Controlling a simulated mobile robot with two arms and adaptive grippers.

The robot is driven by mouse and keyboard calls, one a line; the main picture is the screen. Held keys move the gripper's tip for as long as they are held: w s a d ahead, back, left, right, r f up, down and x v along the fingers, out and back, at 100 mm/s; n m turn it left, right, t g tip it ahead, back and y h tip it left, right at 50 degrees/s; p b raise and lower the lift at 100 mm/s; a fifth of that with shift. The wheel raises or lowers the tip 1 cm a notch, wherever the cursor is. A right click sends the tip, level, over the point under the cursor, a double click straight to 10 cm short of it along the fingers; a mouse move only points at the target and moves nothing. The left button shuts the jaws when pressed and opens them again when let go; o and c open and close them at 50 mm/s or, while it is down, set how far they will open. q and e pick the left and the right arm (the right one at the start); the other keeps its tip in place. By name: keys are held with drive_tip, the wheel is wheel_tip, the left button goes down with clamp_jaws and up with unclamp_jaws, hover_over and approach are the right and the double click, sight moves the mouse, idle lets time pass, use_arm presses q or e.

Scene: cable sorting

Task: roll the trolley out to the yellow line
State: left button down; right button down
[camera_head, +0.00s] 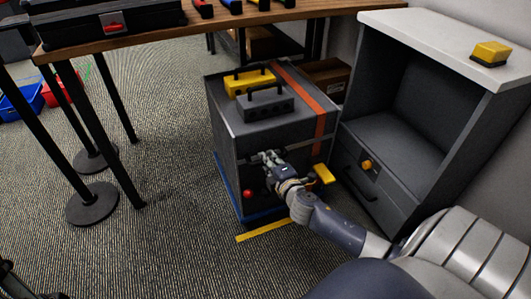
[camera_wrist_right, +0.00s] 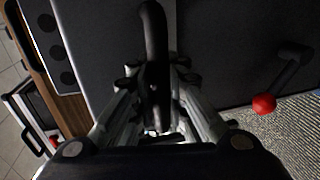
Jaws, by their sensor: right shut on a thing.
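The trolley (camera_head: 228,142) is a dark grey box with an orange stripe and a blue base edge, standing under the wooden table's right end. Its front faces my right arm. My right gripper (camera_head: 268,160) is shut on the dark handle bar (camera_wrist_right: 153,40) at the trolley's front. A red knob on a lever (camera_wrist_right: 264,104) is beside the handle in the wrist view. The yellow line (camera_head: 265,230) lies on the carpet just in front of the trolley. A dark piece at the bottom left corner of the head view may be my left gripper; its jaws cannot be made out.
A yellow and a grey handled case sit on the trolley top (camera_head: 221,110). A grey cabinet (camera_head: 438,190) stands close on the right. Table legs and round feet (camera_head: 92,204) stand to the left. A yellow piece (camera_head: 323,174) is by the trolley's right side. Carpet in front is clear.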

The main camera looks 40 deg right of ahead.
drive_tip(key=shift+s+a+f, duration=0.1)
drive_tip(key=shift+s+a, duration=0.05)
drive_tip(key=shift+s, duration=0.05)
drive_tip(key=c, duration=1.6)
unclamp_jaws()
drive_tip(key=v, duration=1.2)
